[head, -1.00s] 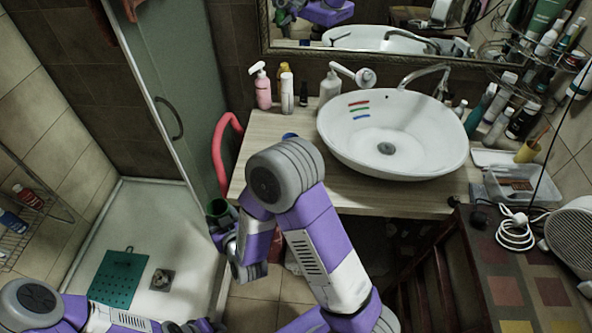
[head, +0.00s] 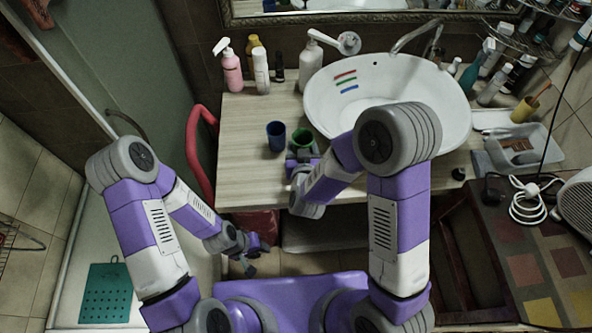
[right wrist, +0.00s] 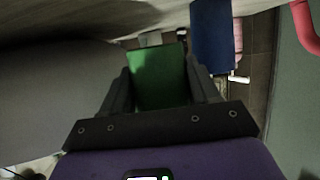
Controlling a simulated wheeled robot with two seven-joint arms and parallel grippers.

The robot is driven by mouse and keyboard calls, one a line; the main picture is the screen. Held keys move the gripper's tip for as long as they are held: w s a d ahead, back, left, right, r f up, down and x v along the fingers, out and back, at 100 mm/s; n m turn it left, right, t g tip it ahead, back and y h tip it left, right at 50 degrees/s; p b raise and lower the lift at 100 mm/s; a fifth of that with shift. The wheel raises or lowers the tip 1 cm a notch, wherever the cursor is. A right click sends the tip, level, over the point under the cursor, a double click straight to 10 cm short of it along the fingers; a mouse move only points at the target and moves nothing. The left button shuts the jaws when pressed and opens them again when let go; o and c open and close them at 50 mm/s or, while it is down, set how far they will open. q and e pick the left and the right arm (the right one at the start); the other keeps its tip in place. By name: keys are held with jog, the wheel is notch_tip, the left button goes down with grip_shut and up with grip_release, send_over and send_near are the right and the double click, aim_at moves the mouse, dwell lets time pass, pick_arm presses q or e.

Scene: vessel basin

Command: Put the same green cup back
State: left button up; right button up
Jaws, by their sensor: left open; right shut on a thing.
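The green cup (head: 302,138) is upright over the front left part of the wooden counter (head: 245,165), just right of the blue cup (head: 276,136). My right gripper (head: 303,152) is shut on the green cup from the front. In the right wrist view the green cup (right wrist: 158,78) sits between the two fingers, with the blue cup (right wrist: 213,38) close beside it. I cannot tell whether the green cup's base touches the counter. My left gripper (head: 255,258) is open and empty, low in front of the counter.
The white basin (head: 390,85) stands right of the cups. A pink soap bottle (head: 232,70) and other bottles stand at the back left. A red curved rail (head: 193,150) runs along the counter's left edge. Bare counter lies left of the blue cup.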

aim_at(283, 180)
jog(key=s+a+r+m+h+b, duration=0.3)
jog(key=s+a+r+b, duration=0.2)
jog(key=a, duration=0.1)
jog(key=shift+g, duration=0.3)
notch_tip(283, 180, down, 9)
jog(key=b, duration=0.3)
jog(key=shift+a+b, duration=0.1)
jog(key=shift+b, duration=0.2)
jog(key=shift+f, duration=0.1)
jog(key=shift+f, duration=0.15)
jog(key=o, duration=1.1)
